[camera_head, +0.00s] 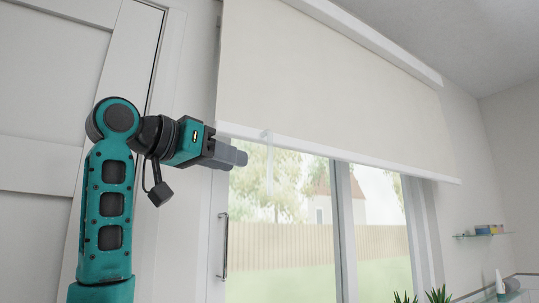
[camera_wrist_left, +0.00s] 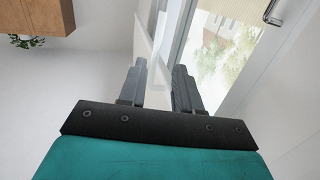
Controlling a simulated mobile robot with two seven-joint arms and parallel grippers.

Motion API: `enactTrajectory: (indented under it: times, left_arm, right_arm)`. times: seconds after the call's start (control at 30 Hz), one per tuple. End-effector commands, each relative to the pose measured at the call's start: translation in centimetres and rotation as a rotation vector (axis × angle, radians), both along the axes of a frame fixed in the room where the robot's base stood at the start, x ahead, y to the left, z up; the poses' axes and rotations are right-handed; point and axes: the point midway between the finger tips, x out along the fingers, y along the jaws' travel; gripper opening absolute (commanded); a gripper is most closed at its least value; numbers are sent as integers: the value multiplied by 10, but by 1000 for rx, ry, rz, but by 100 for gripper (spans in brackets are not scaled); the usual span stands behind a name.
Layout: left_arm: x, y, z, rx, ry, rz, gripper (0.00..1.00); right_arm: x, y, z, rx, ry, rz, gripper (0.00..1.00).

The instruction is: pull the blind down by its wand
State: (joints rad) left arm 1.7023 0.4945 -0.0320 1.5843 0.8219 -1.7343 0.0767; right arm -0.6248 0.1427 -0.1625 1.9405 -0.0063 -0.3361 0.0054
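The cream blind (camera_head: 330,85) hangs partly lowered over the glass doors, with its white bottom rail (camera_head: 340,153) sloping across the picture. A thin, pale wand (camera_head: 269,165) hangs from a small clip on the rail, in front of the left pane. It is faint against the trees, and its lower end is hard to make out. My left gripper (camera_head: 240,157) is just left of the wand, at about the height of the rail, apart from it in the picture. The left wrist view shows its two fingers (camera_wrist_left: 160,88) parted; I cannot make out the wand between them. My right gripper is out of view.
The glass door's vertical handle (camera_head: 225,245) is below my left gripper and also shows in the left wrist view (camera_wrist_left: 275,11). A panelled door (camera_head: 50,110) is at left. A small shelf (camera_head: 482,235) and plants (camera_head: 438,296) are at right.

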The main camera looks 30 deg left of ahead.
Motion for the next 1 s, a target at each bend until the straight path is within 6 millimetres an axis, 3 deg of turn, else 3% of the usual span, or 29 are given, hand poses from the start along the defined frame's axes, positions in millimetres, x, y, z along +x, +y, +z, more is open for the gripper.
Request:
enactTrajectory:
  times: [0.1,0.27,0.37,0.8,1.0]
  left_arm:
    - [-18,5,22,-13,-37,-12,33]
    - [-20,5,31,-18,-48,-20,33]
    - [-9,0,31,-18,-48,-22,33]
    - [73,-29,31,-16,-46,-21,33]
    - [93,-35,31,-17,-48,-19,33]
  right_arm:
    - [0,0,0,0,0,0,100]
    - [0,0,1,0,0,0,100]
    - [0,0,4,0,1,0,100]
    - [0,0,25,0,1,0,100]
    - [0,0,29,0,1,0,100]
